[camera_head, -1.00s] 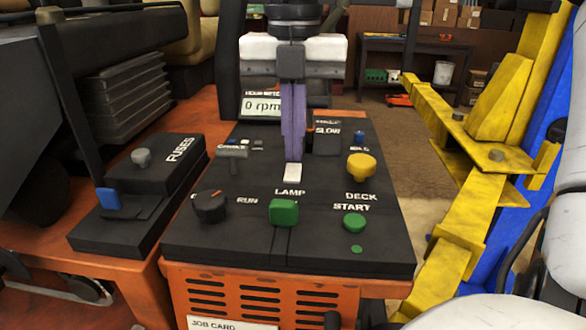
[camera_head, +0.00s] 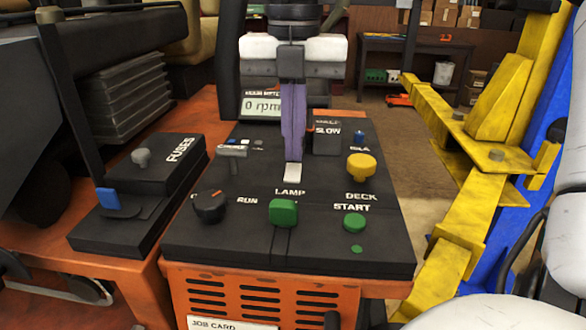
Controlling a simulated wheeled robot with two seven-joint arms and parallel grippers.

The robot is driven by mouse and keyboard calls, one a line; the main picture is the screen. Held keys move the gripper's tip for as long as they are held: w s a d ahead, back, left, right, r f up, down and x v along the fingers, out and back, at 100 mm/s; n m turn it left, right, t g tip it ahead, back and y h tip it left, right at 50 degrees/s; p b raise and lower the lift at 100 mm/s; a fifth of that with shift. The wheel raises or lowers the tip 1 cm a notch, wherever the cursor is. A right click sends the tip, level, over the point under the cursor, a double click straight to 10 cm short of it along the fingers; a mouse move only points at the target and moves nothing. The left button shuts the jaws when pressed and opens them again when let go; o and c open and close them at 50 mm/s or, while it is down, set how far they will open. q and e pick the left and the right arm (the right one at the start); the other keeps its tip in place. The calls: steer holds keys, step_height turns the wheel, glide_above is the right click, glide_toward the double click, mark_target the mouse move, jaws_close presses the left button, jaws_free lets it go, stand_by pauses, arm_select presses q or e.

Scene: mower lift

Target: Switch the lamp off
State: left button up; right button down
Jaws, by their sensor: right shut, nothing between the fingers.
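The lamp switch (camera_head: 292,173) is a small white rocker on the black control panel (camera_head: 240,245), just above the word LAMP. My right gripper (camera_head: 293,157) comes down from the top of the view with its purple fingers shut and empty. Its fingertips are right at the far edge of the white switch and cover part of it. Whether they press on it or only hover cannot be told. My left gripper is not in view.
Near the switch are a green rocker (camera_head: 283,212), a yellow knob (camera_head: 361,166), a black rotary knob (camera_head: 210,206), a green START button (camera_head: 354,222) and a grey lever (camera_head: 232,157). A fuse box (camera_head: 150,165) stands left. A yellow lift frame (camera_head: 465,200) stands right.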

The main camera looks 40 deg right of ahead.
mark_target(294, 166)
steer(key=shift+f+b, duration=0.55)
steer(key=shift+f, duration=0.2)
steer(key=shift+r, duration=0.1)
stand_by(0.3)
step_height(294, 166, up, 7)
steer(key=p, duration=0.5)
steer(key=shift+p, duration=0.35)
stand_by(0.4)
